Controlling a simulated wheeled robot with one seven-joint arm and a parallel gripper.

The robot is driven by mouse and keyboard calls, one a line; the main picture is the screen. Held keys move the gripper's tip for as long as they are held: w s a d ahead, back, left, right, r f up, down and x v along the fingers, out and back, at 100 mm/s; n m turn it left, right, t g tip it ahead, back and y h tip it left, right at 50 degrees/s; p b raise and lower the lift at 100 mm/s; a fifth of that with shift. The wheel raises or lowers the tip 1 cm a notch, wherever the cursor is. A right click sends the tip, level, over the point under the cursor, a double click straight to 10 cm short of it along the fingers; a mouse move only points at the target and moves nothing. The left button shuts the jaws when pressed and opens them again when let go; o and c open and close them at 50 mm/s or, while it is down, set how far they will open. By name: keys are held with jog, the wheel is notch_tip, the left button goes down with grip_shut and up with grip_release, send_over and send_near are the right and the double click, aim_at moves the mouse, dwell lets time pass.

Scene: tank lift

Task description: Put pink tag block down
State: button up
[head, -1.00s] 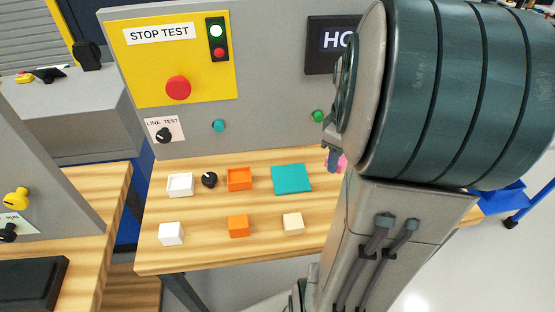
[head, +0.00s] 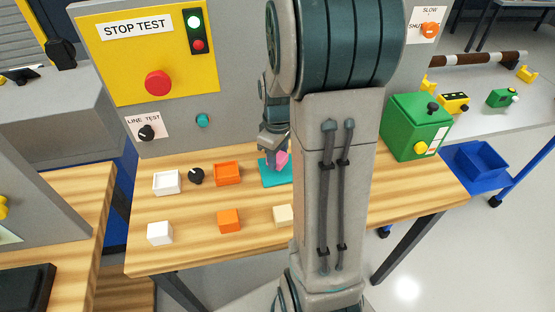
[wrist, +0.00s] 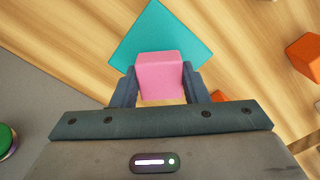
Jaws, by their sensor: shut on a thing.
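The pink tag block (wrist: 160,76) is between the two fingers of my gripper (wrist: 160,88) in the wrist view, and the gripper is shut on it. The mat also shows in the wrist view (wrist: 185,36), just beyond and partly behind the block. I cannot tell whether the block touches the mat or the table. My arm hides part of the mat in the head view.
A green box (head: 415,125) stands at the right. The grey panel rises behind.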

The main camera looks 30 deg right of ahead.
jog(key=shift+f, duration=1.05)
jog(key=shift+f, duration=0.15)
jog(key=o, duration=1)
